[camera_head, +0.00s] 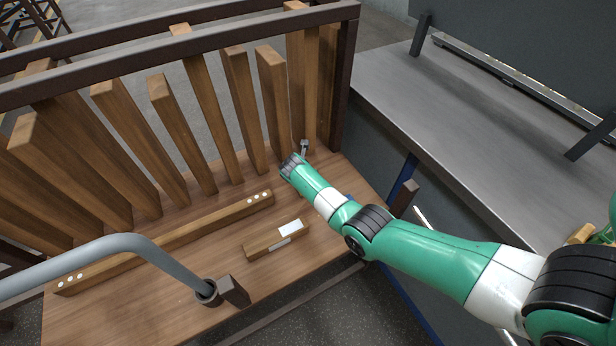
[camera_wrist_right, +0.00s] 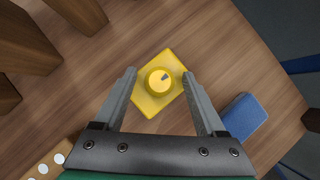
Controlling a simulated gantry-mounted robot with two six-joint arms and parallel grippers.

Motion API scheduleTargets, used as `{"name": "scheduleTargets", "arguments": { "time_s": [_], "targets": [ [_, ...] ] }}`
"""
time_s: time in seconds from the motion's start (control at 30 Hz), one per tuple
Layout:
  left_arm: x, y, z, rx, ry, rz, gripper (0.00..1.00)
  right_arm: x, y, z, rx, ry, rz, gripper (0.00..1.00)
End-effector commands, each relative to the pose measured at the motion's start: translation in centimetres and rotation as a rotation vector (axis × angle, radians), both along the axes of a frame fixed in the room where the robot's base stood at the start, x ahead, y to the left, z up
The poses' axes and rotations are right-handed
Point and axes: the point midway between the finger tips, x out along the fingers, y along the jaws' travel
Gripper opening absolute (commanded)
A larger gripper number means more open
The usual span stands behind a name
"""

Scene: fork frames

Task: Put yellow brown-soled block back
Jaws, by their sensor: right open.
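The yellow block (camera_wrist_right: 145,103) lies on the wooden deck in the right wrist view, with a round yellow knob (camera_wrist_right: 159,80) on top. Its sole cannot be made out from above. My right gripper (camera_wrist_right: 159,77) is open, with one finger on each side of the block and gaps between. In the head view my right gripper (camera_head: 303,150) is low over the deck near the right end of the slats, and the arm hides the yellow block. My left gripper is not in view.
A blue block (camera_wrist_right: 243,117) lies right of the right finger. Upright wooden slats (camera_head: 175,118) line the back of the deck (camera_head: 120,310). A long bar with white dots (camera_head: 165,242) and a short wooden piece (camera_head: 263,245) lie on it. A grey tube (camera_head: 120,243) rises at front left.

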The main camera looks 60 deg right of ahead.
Motion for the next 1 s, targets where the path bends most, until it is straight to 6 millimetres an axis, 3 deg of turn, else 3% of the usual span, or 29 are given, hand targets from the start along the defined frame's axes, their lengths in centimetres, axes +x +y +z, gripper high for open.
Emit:
{"name": "scheduleTargets", "arguments": {
  "time_s": [0.03, 0.2, 0.4, 0.6, 1.0],
  "targets": [
    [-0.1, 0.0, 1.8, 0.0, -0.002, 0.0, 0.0, 0.0, 0.4, 1.6, -0.001, -0.001, 0.002, 0.73],
    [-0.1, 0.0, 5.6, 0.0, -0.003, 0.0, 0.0, 0.1, 2.2, 5.3, -0.002, -0.002, 0.003, 0.73],
    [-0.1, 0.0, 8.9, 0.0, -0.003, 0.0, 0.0, -0.3, 4.6, 8.7, -0.001, 0.0, 0.004, 0.73],
    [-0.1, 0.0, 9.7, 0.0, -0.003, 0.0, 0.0, -0.4, 5.7, 9.8, -0.001, 0.0, 0.002, 0.73],
    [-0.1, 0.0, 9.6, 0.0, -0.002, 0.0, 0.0, -0.5, 5.8, 9.7, -0.001, 0.0, 0.001, 0.73]
  ]
}}
